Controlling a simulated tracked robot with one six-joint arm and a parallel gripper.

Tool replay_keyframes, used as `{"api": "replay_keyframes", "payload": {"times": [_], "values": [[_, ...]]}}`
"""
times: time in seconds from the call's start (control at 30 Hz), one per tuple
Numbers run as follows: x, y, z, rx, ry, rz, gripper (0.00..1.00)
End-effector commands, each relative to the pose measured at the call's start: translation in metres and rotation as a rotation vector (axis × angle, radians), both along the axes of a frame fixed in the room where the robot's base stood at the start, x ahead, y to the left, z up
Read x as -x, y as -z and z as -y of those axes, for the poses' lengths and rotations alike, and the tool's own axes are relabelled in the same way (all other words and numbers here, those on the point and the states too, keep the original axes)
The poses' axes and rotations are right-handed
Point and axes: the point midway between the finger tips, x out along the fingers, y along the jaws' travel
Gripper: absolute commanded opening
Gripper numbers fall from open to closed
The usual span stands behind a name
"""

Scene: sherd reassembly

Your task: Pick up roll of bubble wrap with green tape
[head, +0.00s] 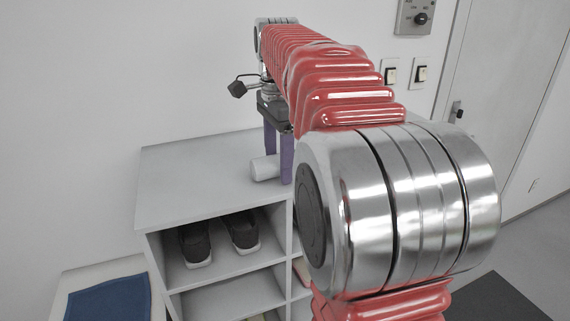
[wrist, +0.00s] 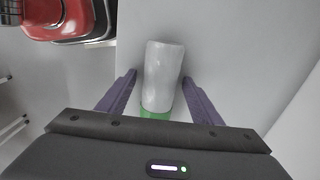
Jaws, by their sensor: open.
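The roll of bubble wrap (wrist: 162,75) lies on the white cabinet top, pale and cylindrical, with a green tape band (wrist: 156,115) at its end nearest my gripper in the wrist view. In the head view the roll (head: 265,168) shows as a short white cylinder beside my gripper's fingers; its tape is hidden there. My gripper (wrist: 160,90) is open, with one purple finger on each side of the roll. Small gaps seem to remain between fingers and roll. In the head view my gripper (head: 279,160) points down at the cabinet top.
The white cabinet (head: 190,180) has open shelves, with dark shoes (head: 218,240) on the upper one. Its top is clear left of the roll. A wall stands behind. A blue mat (head: 108,300) lies at lower left. Red and black objects (wrist: 70,18) show at the wrist view's upper left.

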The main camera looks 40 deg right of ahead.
Motion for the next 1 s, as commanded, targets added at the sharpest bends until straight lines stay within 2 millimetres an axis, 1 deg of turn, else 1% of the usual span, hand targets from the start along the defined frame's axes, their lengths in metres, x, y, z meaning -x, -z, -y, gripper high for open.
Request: {"api": "replay_keyframes", "payload": {"times": [0.17, 0.8, 1.0], "values": [[-0.0001, -0.0002, -0.0001, 0.000, 0.000, 0.000, 0.59], [-0.0002, -0.0002, -0.0003, 0.000, -0.001, 0.000, 0.15], [-0.0002, -0.0004, -0.0003, 0.000, -0.001, 0.000, 0.15]]}}
